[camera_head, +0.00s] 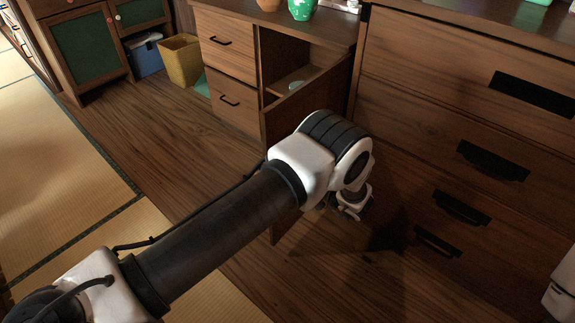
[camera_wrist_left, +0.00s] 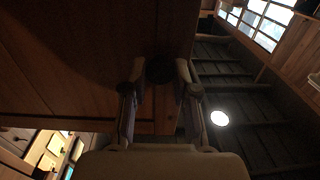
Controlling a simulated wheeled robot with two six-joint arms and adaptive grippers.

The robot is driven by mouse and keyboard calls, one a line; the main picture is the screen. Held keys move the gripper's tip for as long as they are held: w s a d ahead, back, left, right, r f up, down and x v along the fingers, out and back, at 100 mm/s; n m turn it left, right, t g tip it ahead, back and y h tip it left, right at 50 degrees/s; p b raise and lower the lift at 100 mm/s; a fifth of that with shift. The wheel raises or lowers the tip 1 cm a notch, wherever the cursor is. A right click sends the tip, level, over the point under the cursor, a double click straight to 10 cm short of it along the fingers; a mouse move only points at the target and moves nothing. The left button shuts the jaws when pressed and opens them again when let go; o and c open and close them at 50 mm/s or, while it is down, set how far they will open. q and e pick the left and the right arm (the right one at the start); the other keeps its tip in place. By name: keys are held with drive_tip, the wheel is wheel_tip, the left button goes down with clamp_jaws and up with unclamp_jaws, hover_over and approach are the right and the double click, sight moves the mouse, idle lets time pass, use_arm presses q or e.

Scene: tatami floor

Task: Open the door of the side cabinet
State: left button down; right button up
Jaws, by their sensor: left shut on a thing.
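The wooden side cabinet (camera_head: 229,64) has two drawers on its left and a compartment on its right. Its door (camera_head: 292,106) stands partly open, swung out into the room, and the shelf inside shows above its top edge. My left arm crosses in front of the door. My left gripper (camera_head: 351,207) is mostly hidden behind my wrist, low on the door's right-hand side. In the left wrist view, the fingers of my left gripper (camera_wrist_left: 160,72) are closed around a dark round knob (camera_wrist_left: 160,70) against the dark door panel.
A wide drawer chest (camera_head: 440,85) with black handles stands close on the right. A yellow bin (camera_head: 181,60), a blue box (camera_head: 146,56) and a green-panelled cabinet (camera_head: 85,45) are at the back left. Bare floor (camera_head: 130,140) lies left of the door. A green vase (camera_head: 301,9) stands on the side cabinet.

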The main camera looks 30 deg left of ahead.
sight(275, 130)
use_arm(q)
drive_tip(key=c, duration=0.9)
unclamp_jaws()
wheel_tip(275, 130, up, 10)
drive_tip(key=shift+r, duration=0.1)
